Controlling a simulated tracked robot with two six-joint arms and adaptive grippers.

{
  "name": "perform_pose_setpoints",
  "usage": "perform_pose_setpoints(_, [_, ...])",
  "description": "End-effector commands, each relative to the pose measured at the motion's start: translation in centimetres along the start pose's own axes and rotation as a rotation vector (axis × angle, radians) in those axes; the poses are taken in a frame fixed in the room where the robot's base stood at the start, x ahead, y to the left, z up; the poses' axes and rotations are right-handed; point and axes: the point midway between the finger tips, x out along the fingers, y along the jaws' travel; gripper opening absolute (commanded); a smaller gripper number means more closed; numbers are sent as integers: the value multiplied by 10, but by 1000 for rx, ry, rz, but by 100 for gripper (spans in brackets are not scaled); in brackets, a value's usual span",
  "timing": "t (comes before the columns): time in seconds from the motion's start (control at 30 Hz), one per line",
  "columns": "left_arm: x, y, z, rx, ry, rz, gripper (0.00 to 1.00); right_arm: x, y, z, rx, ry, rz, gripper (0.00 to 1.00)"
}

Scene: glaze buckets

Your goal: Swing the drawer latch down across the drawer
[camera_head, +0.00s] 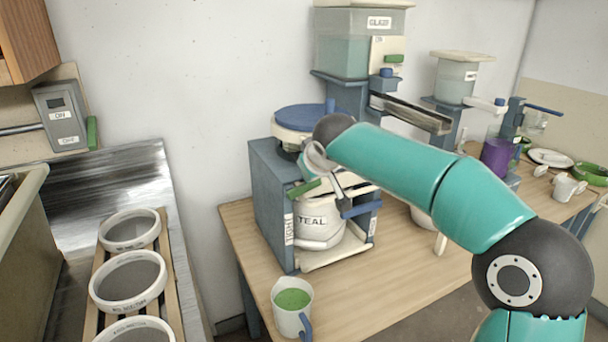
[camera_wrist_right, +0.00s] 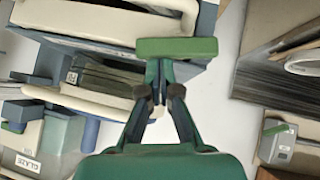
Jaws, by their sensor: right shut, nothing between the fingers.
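A blue-grey cabinet (camera_head: 268,205) stands on the wooden table and holds a white bucket (camera_head: 318,222) labelled TEAL. A green bar (camera_head: 303,187), which looks like the latch, sits tilted at the cabinet's upper front left. It also shows in the right wrist view (camera_wrist_right: 177,47), crosswise just beyond my fingers. My right gripper (camera_wrist_right: 160,80) is shut and empty, close to the green bar; I cannot tell whether it touches it. In the head view my right arm and wrist cover part of the cabinet's upper front. My left gripper is not in view.
A white cup (camera_head: 292,312) of green glaze stands at the table's front left. A blue-lidded pot (camera_head: 303,118) is on the cabinet. Glaze tanks (camera_head: 345,50) and a trough (camera_head: 412,112) stand behind. Ringed sieves (camera_head: 128,280) lie on a rack at left.

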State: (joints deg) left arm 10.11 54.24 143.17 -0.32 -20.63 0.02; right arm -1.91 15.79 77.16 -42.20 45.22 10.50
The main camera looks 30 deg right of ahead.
Motion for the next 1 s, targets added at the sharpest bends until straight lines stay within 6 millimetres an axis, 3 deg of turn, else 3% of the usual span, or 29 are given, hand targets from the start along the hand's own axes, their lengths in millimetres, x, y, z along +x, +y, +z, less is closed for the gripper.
perform_pose_setpoints(0.83, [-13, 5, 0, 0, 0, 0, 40, -12, 3, -12, -2, 0, 0, 0])
perform_pose_setpoints(1.0, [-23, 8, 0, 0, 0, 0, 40, -21, 4, -22, -1, 1, 1, 0])
